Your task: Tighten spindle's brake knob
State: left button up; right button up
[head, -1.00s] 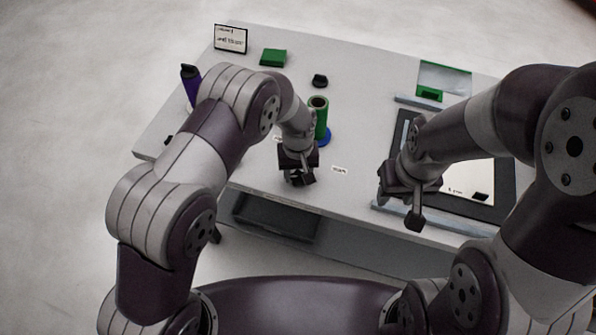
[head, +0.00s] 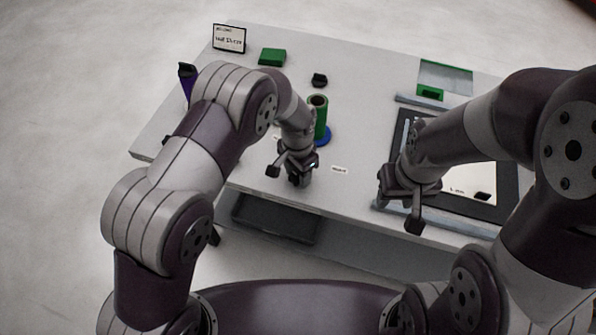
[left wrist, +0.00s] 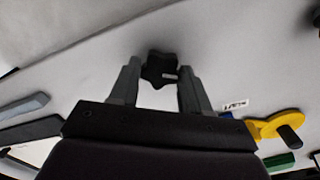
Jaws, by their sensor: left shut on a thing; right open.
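A dark star-shaped knob (left wrist: 160,70), which looks like the brake knob, sits between the two fingertips of my left gripper (left wrist: 158,82) in the left wrist view. My left gripper is shut on it. In the head view, my left gripper (head: 299,180) is at the table's front edge and hides the knob. The spindle, with a green roll (head: 319,112) over a blue base (head: 323,138), stands upright just behind my left gripper.
A dark mat (head: 510,195) with a white sheet lies at right. A green block (head: 272,57), a small black object (head: 320,80) and a sign (head: 229,38) stand farther back. A purple roll (head: 187,82) is at the left. A yellow disc (left wrist: 275,124) shows in the left wrist view.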

aim_at(297, 175)
pick_arm(q)
jog(key=m, duration=0.6)
jog(key=shift+w+r, duration=0.1)
jog(key=shift+r, duration=0.05)
jog(key=m, duration=0.5)
jog(key=shift+m+b, duration=0.4)
jog(key=shift+r, duration=0.1)
jog(key=o, duration=1)
jog(key=shift+o, duration=0.2)
jog(key=shift+a, duration=0.1)
notch_tip(297, 175, up, 12)
jog(key=b, duration=0.2)
jog(key=shift+r, duration=0.25)
